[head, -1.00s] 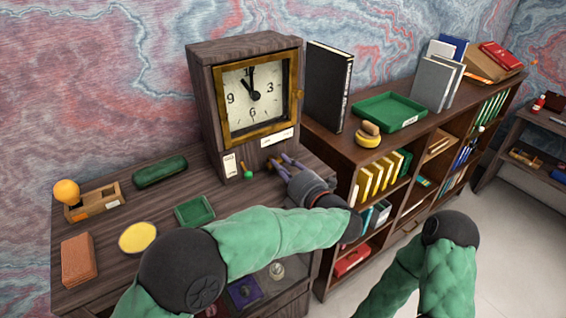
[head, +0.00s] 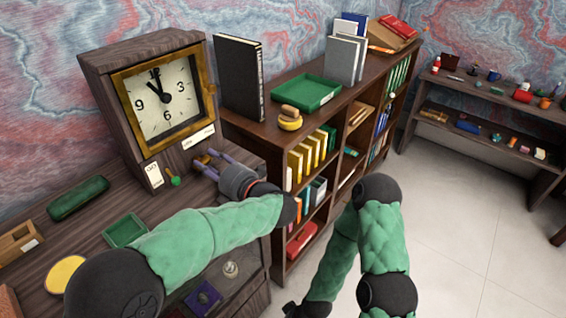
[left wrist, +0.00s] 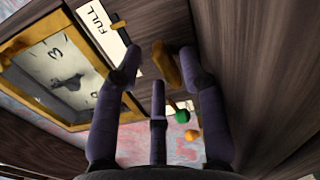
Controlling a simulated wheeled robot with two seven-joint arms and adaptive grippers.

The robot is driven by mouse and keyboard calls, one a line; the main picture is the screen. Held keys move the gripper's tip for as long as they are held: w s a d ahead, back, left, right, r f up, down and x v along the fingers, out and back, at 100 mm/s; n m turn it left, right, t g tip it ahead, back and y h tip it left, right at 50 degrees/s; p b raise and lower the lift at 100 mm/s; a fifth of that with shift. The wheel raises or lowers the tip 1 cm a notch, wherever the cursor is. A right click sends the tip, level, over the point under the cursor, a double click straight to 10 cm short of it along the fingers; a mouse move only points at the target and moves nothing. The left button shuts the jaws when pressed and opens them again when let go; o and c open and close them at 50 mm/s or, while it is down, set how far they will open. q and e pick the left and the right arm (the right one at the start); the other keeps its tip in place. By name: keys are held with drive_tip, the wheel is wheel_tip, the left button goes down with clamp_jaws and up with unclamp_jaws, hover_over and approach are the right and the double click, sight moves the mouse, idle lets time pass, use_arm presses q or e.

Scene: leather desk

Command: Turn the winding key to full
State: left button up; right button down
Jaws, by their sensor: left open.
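The wooden clock (head: 120,110) stands on the desk, its dial in a gold frame. The brass winding key (left wrist: 166,66) sticks out of the clock's lower front in the left wrist view, below the FULL label (left wrist: 98,20). My left gripper (head: 206,164) is at the clock's lower right front. In the left wrist view its purple fingers (left wrist: 162,72) are spread open on both sides of the key, which sits nearer the right finger. I cannot tell whether they touch. In the head view the fingers partly hide the key.
A green knob (head: 174,181) is close to the left of my left gripper. A green tray (head: 124,231) and green case (head: 78,198) lie on the desk. A bookshelf (head: 275,134) stands to the right, with open floor (head: 450,230) beyond.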

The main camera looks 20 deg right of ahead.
use_arm(q)
drive_tip(key=shift+f, duration=0.25)
use_arm(e)
drive_tip(key=shift+f, duration=0.15)
